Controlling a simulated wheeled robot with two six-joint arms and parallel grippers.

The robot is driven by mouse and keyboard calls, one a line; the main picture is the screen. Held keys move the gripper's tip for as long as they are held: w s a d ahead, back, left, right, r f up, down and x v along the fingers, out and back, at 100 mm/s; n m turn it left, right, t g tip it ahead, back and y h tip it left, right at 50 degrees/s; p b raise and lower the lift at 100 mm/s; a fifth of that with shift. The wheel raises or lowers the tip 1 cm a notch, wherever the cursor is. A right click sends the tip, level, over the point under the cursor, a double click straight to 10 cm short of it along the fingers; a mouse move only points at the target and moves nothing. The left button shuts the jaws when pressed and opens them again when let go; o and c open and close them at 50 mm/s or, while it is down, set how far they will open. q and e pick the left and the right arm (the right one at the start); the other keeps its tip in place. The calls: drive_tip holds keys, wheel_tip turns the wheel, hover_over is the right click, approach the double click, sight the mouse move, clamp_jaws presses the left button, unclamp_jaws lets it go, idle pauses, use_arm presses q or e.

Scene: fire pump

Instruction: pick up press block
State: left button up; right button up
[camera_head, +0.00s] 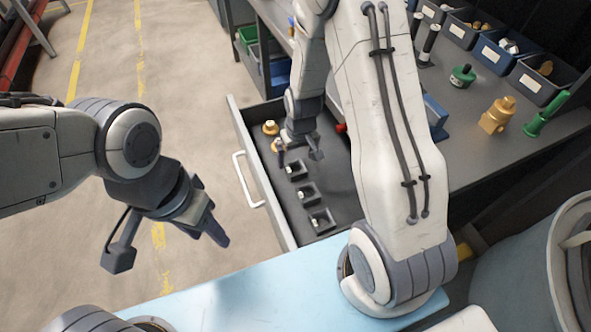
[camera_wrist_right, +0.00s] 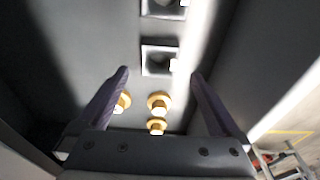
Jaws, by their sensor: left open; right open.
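Several dark square blocks with light centres lie in a row in the open drawer (camera_head: 240,128); the head view shows one nearest my right gripper (camera_head: 295,169), a middle one (camera_head: 307,193) and a near one (camera_head: 320,221). I cannot tell for sure which thing is the press block. My right gripper (camera_head: 298,152) is open and empty, low over the drawer. In the right wrist view, a square block (camera_wrist_right: 158,60) shows between and beyond its fingertips (camera_wrist_right: 159,76). My left gripper (camera_head: 170,248) is open and empty, left of the drawer.
Brass pieces (camera_head: 270,128) lie in the drawer's far part; the right wrist view shows three (camera_wrist_right: 158,102) between the fingers. The grey workbench (camera_head: 470,140) to the right holds a brass fitting (camera_head: 497,115), green parts (camera_head: 546,113) and bins (camera_head: 541,78).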

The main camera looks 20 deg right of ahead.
sight(295, 172)
drive_tip(key=f, duration=0.2)
drive_tip(key=f+b, duration=0.2)
drive_tip(key=f, duration=0.1)
drive_tip(key=shift+w+f, duration=0.3)
drive_tip(key=shift+w, duration=0.05)
drive_tip(key=shift+r, duration=0.1)
clamp_jaws()
